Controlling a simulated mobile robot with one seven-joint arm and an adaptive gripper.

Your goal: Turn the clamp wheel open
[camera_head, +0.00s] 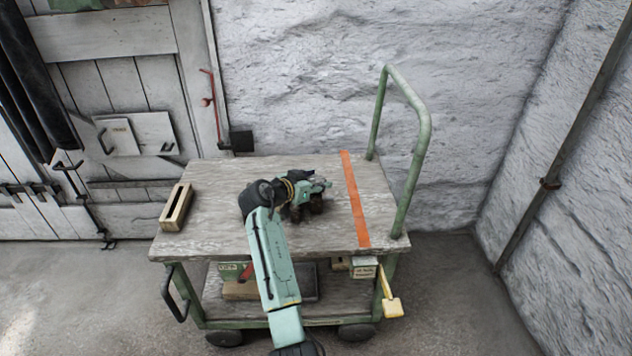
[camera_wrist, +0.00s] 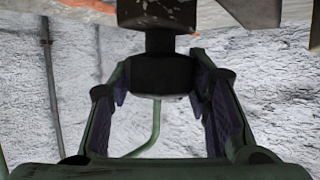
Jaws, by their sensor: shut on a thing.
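The clamp wheel (camera_wrist: 160,76) is a dark, thick round part on a short stem in the middle of the wrist view. The stem joins a worn dark metal piece at the top of that view. My gripper (camera_wrist: 162,82) has one finger on each side of the wheel and is shut on it. In the head view my gripper (camera_head: 312,188) is low over the cart top, right of its middle. My arm and gripper hide most of the clamp there, and the wheel cannot be made out.
The wooden cart top (camera_head: 215,205) is mostly bare. A narrow wooden box (camera_head: 176,207) stands at its left end. An orange stripe (camera_head: 355,200) crosses it right of my gripper. A green push handle (camera_head: 424,130) rises at the right end. A rough white wall (camera_head: 300,80) stands behind.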

